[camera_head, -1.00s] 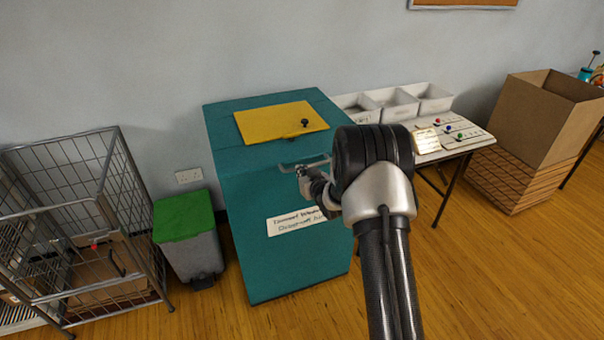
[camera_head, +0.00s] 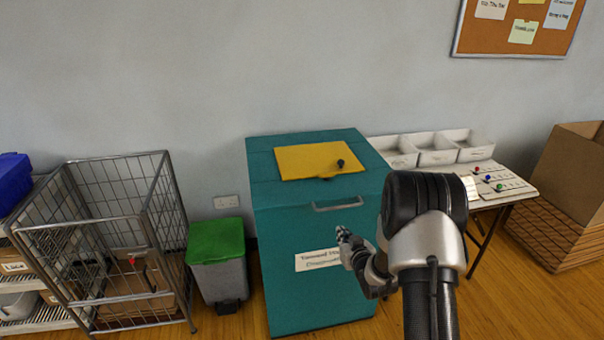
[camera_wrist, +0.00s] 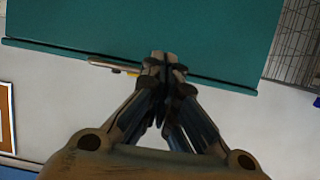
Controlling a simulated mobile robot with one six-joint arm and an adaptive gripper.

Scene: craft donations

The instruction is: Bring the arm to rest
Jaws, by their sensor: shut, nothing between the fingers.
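My gripper (camera_head: 343,236) is in front of the teal cabinet (camera_head: 282,224), below its grey bar handle (camera_head: 338,206) and close to the white label (camera_head: 318,260). Its fingers are closed together with nothing between them. In the wrist view my gripper (camera_wrist: 165,60) points at the teal front, and the handle (camera_wrist: 112,66) shows just left of the fingertips. A gap between gripper and cabinet cannot be judged exactly. My arm hides the cabinet's lower right side.
A yellow lid (camera_head: 310,162) with a black knob lies on the cabinet top. Left stand a green-lidded bin (camera_head: 217,262) and a wire cage (camera_head: 110,240). Right are a table (camera_head: 515,188) with white trays (camera_head: 436,152) and a cardboard box (camera_head: 572,170). A corkboard (camera_head: 480,38) hangs above.

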